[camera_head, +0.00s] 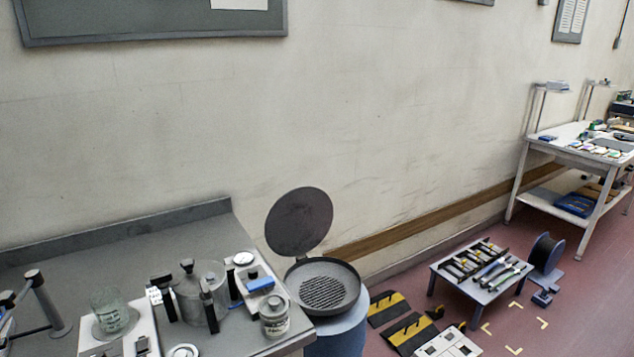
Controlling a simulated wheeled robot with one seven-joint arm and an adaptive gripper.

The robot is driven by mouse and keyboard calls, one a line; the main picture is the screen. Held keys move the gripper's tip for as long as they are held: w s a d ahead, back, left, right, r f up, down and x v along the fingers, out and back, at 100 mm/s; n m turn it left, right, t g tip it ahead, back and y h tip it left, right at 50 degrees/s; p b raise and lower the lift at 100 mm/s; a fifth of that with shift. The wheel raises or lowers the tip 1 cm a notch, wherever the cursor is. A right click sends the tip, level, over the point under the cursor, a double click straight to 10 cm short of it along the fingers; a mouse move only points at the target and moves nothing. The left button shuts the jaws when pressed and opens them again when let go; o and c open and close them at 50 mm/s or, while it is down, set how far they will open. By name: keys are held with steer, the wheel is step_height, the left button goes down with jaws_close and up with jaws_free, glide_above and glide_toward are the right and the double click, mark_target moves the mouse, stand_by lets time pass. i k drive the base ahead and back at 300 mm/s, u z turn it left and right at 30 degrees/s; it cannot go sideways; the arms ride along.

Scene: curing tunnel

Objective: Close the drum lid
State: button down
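The drum (338,337) is a blue-grey cylinder on the floor against the right end of the grey bench, its lower part cut off by the picture's bottom edge. Its top is a dark round pan with a rim, and a slotted dark grate (323,292) lies inside. The drum lid (299,222) is a dark round disc standing open, raised nearly upright at the back left of the rim, close to the wall. A short hinge piece joins it to the drum. I cannot make out my gripper in this view.
The grey bench (120,245) carries a metal pot (200,293) with black clamps, a lidded jar (274,317) near the drum and a glass beaker (112,313). Right of the drum are yellow-black ramps (410,330), a low tool table (481,270) and a cable reel (546,257).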

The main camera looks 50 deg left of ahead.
mark_target(299, 221)
steer(key=i, duration=1.1)
steer(key=u, duration=3.15)
